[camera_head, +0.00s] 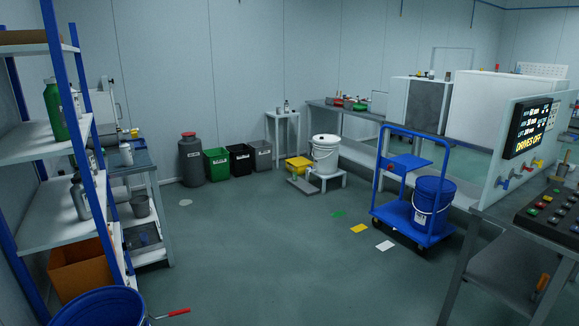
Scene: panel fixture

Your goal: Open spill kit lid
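No object here carries a readable spill kit label, so I cannot tell for certain which one it is. A small yellow box (298,163) sits low near the back wall, just left of a white lidded bucket (325,155). The bucket stands upright on a low white stand, with its lid on. The box is small in view, and I cannot make out its lid clearly. Neither of my grippers is in view.
A blue cart (415,225) carrying a blue bucket (432,203) stands at right. A shelf rack (45,140) and a blue drum (98,308) are at left. Bins (217,165) line the back wall. A control panel (550,212) sits at right. The middle floor is mostly clear.

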